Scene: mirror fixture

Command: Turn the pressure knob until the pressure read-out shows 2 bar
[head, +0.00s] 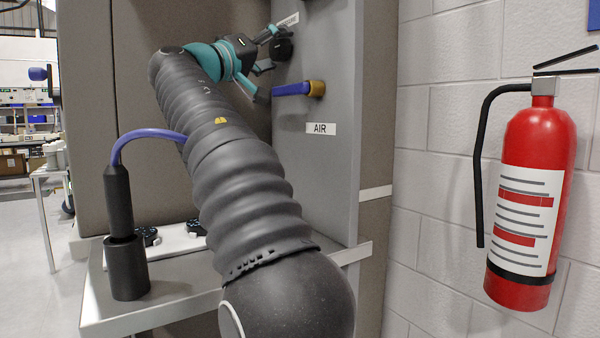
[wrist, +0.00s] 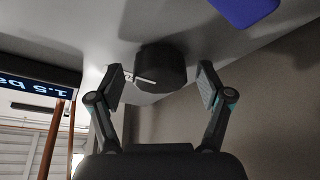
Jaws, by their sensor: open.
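The black pressure knob (head: 283,48) sits on the grey panel, beside a partly covered label. In the wrist view the knob (wrist: 160,68) carries a white pointer line that points left. The read-out (wrist: 38,88) at the left edge of the wrist view is upside down and partly cut off; it shows about 1.5 bar. My gripper (wrist: 161,86) is open, with one finger on each side of the knob and a visible gap to both. In the head view my gripper (head: 267,62) is at the panel by the knob.
A blue lever (head: 292,89) on a brass-coloured fitting sticks out just below the knob, above the AIR label (head: 321,129). It lies close to my lower finger. A red fire extinguisher (head: 530,200) hangs on the brick wall at right. A grey bench (head: 180,292) stands below.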

